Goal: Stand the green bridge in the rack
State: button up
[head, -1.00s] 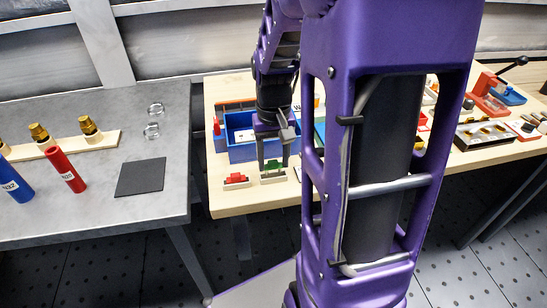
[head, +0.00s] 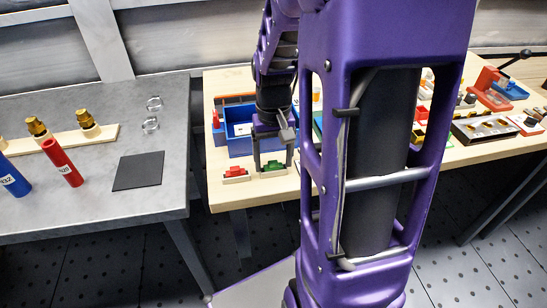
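The green bridge (head: 273,166) is a small green piece on a pale base near the front edge of the wooden table. My gripper (head: 273,157) points down over it, with its two dark fingers apart, one on each side of the bridge. It looks open; I cannot tell whether the fingers touch the bridge. I cannot make out the rack for certain; part of the table is hidden behind my arm.
A similar red piece (head: 235,172) sits just left of the green bridge. A blue bin (head: 238,148) stands behind. The grey table (head: 95,215) at left holds red and blue cylinders and a dark pad (head: 138,170). More parts lie at right.

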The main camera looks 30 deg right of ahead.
aim_at(273, 163)
jog(key=shift+o, duration=0.7)
notch_tip(273, 163, up, 18)
jog(key=p, duration=1)
jog(key=shift+f, duration=0.25)
